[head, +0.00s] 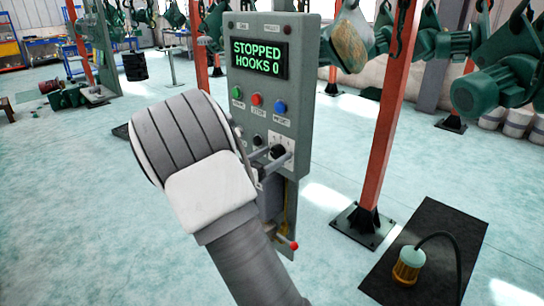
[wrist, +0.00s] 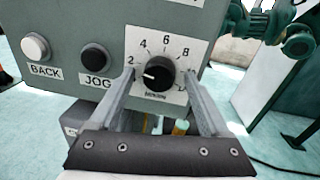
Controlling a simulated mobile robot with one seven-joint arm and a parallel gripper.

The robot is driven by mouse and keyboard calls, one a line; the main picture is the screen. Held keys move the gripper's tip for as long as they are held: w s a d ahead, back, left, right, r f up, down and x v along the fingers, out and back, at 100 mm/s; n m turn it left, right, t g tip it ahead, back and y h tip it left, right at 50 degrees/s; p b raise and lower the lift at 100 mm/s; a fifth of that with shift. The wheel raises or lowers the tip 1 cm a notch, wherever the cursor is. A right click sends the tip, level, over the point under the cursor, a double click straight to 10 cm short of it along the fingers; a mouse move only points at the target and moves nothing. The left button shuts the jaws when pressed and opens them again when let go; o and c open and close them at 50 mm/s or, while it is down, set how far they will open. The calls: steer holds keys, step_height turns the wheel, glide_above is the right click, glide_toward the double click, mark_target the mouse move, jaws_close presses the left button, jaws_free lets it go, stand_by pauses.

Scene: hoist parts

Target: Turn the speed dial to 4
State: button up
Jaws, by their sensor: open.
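The speed dial (wrist: 160,72) is a black round knob on a white scale plate (wrist: 176,48) in the wrist view. The numbers 2, 4, 6 and 8 show around it; the lower right number is partly hidden. Its white pointer mark points left, near or slightly below the 2. My gripper (wrist: 158,82) is open, with one finger on each side of the knob and gaps visible between them and it. In the head view the dial (head: 278,152) sits low on the grey control box, and my arm hides part of the box's left side.
The control box (head: 262,105) has a display (head: 258,58) reading STOPPED, HOOKS 0. Green, red and blue buttons (head: 257,99) sit below it. A white BACK button (wrist: 35,46) and black JOG button (wrist: 95,58) are left of the dial. A red post (head: 388,120) stands to the right.

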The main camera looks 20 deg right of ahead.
jaws_close()
stand_by(0.4)
steer(key=shift+f+b, duration=0.1)
steer(key=shift+b, duration=0.2)
steer(key=m+b, duration=0.1)
steer(key=b, duration=0.1)
steer(key=m+b, duration=0.2)
steer(key=shift+f, duration=0.25)
steer(key=m+b, duration=0.2)
steer(key=shift+m+b, duration=0.3)
steer(key=shift+b, duration=0.05)
steer(key=shift+r+m+h+b, duration=0.15)
steer(key=shift+m+h+b, duration=0.15)
steer(key=shift+m+b, duration=0.9)
steer(key=shift+r, duration=0.1)
